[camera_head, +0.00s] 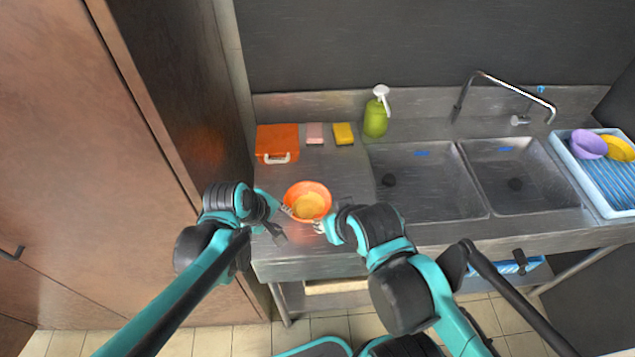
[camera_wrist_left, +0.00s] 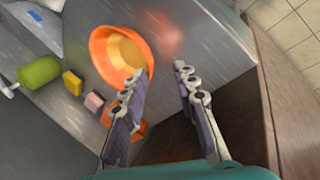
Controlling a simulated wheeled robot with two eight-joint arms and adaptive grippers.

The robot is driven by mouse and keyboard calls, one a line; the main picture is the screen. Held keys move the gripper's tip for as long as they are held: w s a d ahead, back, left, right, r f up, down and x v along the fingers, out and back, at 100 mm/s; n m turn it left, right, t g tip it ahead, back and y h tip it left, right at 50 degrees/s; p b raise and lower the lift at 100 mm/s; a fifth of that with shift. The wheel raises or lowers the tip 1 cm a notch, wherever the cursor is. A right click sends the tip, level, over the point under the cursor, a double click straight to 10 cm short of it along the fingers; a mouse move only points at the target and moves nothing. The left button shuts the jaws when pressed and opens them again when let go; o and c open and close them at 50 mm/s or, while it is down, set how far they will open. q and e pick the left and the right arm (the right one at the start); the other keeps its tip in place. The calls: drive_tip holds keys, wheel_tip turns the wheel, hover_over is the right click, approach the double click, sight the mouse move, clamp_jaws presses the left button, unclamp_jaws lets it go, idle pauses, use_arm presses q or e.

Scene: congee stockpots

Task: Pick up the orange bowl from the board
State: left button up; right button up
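The orange bowl (camera_head: 296,190) stands upright on the steel board (camera_head: 340,170) left of the sinks, with something yellow-orange inside. It also shows in the left wrist view (camera_wrist_left: 103,48). My left gripper (camera_head: 284,222) is at the bowl's left front side. Its fingers are spread and empty in the left wrist view (camera_wrist_left: 160,70); one fingertip overlaps the bowl's rim there, and I cannot tell if it touches. My right gripper (camera_head: 320,228) is low at the bowl's right front, mostly hidden behind its own wrist, so its opening is unclear.
An orange box (camera_head: 275,138), pink sponge (camera_head: 315,133), yellow sponge (camera_head: 343,133) and green soap bottle (camera_head: 375,120) stand along the back. Two empty sinks (camera_head: 425,180) and a faucet (camera_head: 480,75) are right. A blue-white rack (camera_head: 600,175) holds purple and yellow bowls. A tall brown cabinet stands left.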

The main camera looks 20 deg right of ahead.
sight(308, 206)
use_arm(q)
drive_tip(key=w+d+f+b, duration=0.1)
drive_tip(key=f, duration=0.1)
drive_tip(key=d+f+b, duration=0.1)
drive_tip(key=d+f, duration=0.1)
drive_tip(key=w+d+f+b, duration=0.1)
drive_tip(key=d+f, duration=0.1)
drive_tip(key=f, duration=0.1)
drive_tip(key=shift+w+d, duration=0.25)
drive_tip(key=shift+w, duration=0.1)
clamp_jaws()
use_arm(e)
drive_tip(key=shift+w+d+f, duration=0.1)
drive_tip(key=shift+d+f, duration=0.05)
drive_tip(key=shift+f, duration=0.45)
drive_tip(key=shift+d+f, duration=0.1)
drive_tip(key=shift+f, duration=0.45)
